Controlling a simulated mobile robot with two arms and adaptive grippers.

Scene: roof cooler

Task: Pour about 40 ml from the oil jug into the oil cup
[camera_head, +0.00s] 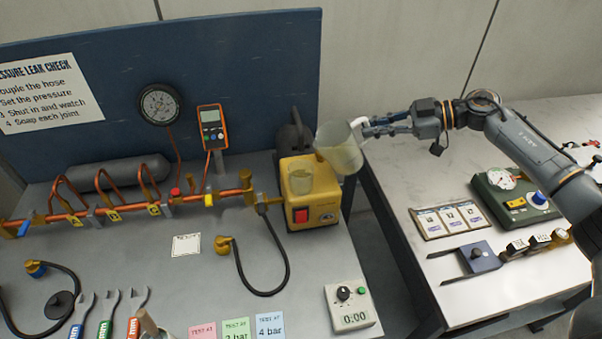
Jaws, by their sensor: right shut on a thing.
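The oil jug (340,152) is a translucent, pale yellowish vessel at the upper middle. My right gripper (367,128) is shut on its light handle, to the right of the jug body. The jug is held up by the right side of the yellow pump (318,214) and looks tilted somewhat to the left. The oil cup (300,181) is a small yellowish cup on top of the pump, just left of and below the jug. I cannot make out a stream or the liquid levels. My left gripper is not in view.
A dark grey body (291,137) stands behind the pump. A copper pipe run (120,208) crosses the left bench. A black hose (286,262) curls before the pump, and a timer (351,305) sits at the front. A gap separates this bench from the right bench (412,165).

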